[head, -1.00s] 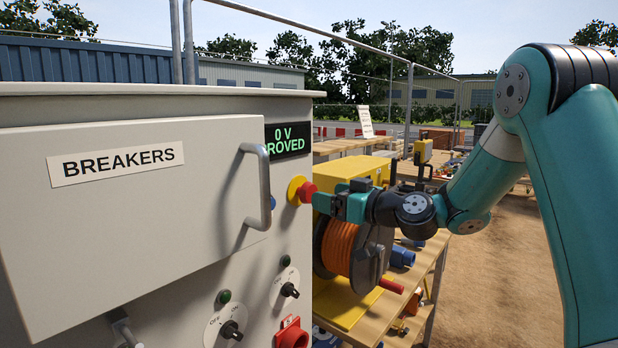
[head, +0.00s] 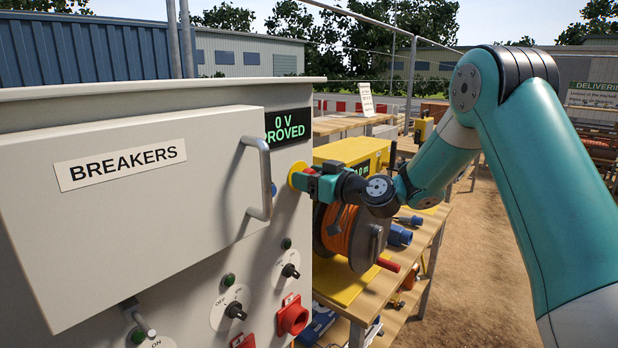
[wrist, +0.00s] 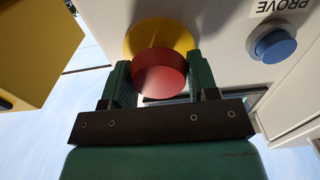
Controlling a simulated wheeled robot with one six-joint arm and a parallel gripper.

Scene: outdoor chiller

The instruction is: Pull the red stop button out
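The red stop button (wrist: 159,72) sits on a round yellow backing (wrist: 150,36) on the grey cabinet's side, in the wrist view. My gripper (wrist: 160,76) has one green finger on each side of the button. The fingers lie very close along its sides, and I cannot tell whether they press on it. In the head view my gripper (head: 308,183) is up at the yellow backing (head: 297,176) and hides most of the button.
A blue button (wrist: 273,47) is beside the stop button. The breaker cover's handle (head: 260,180) sticks out left of my gripper. An orange cable reel (head: 343,230) and a yellow case (head: 352,152) stand close by on the wooden bench (head: 385,290).

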